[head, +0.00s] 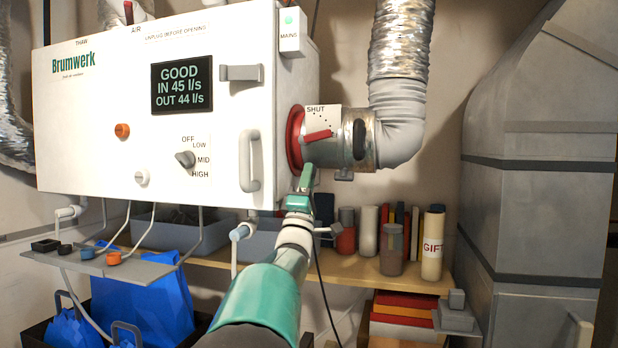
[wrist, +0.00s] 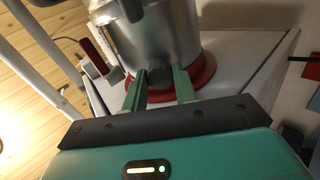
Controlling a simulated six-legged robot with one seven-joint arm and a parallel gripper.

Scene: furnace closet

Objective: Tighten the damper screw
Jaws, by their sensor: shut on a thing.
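The damper is a metal duct collar (head: 354,140) on the unit's right side, with a red flange (head: 294,138) and a red lever (head: 318,135) on a plate marked SHUT. In the wrist view, a dark grey screw knob (wrist: 159,75) stands out from the collar near the flange. My gripper (wrist: 160,82) has its green fingers on both sides of this knob and is shut on it. In the head view my gripper (head: 307,175) reaches up under the collar beside the flange, and the knob between its fingers is hidden.
The white Brumwerk unit (head: 100,105) reads GOOD, IN 45, OUT 44. Its handle (head: 250,160) is left of my gripper. A ribbed duct (head: 402,50) rises to the right. Below, a wooden shelf (head: 400,280) holds jars and books. A black cable hangs close by my arm.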

